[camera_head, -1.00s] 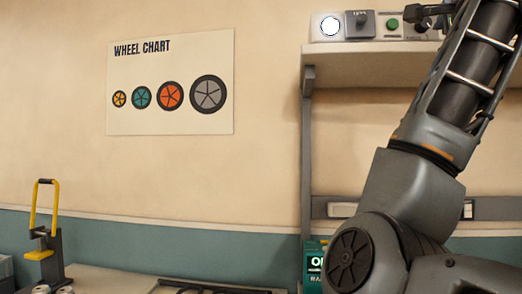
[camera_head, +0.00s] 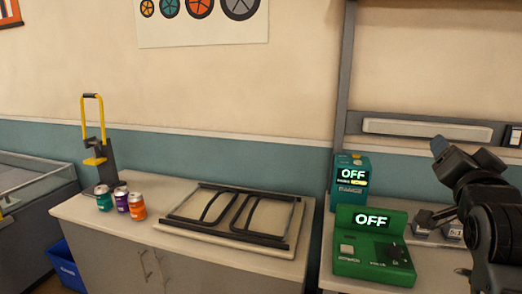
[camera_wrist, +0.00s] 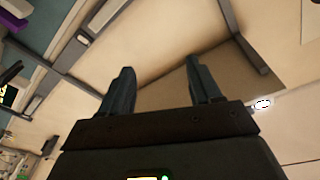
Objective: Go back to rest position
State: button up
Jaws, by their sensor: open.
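My gripper shows in the wrist view (camera_wrist: 160,82), its two dark fingers spread apart with nothing between them. In the head view my gripper (camera_head: 440,146) is at the right edge, raised above the right-hand counter and near the green device (camera_head: 372,246). Only one fingertip shows clearly there. The rest of my arm runs out of the picture at the lower right.
A teal box reading OFF (camera_head: 349,183) stands behind the green device, which also reads OFF. On the left counter are a black frame on a board (camera_head: 232,214), several cans and a yellow-handled press (camera_head: 96,150). A blue bin (camera_head: 64,262) is below left.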

jog(key=s+a+f+n+y, duration=0.3)
jog(key=s+a+f+n, duration=0.1)
jog(key=s+f, duration=0.7)
jog(key=s+a+f+n+y, duration=0.3)
jog(key=s+a+f+n, duration=0.1)
jog(key=s+f, duration=0.65)
jog(key=s+a+f+n+g, duration=0.1)
jog(key=s+a, duration=0.2)
jog(key=s, duration=0.9)
jog(key=s+a+f+n+g+y, duration=0.1)
jog(key=s+a, duration=0.2)
jog(key=s, duration=1)
jog(key=shift+s+g+y, duration=0.15)
jog(key=shift+g+y, duration=0.15)
jog(key=shift+g, duration=0.1)
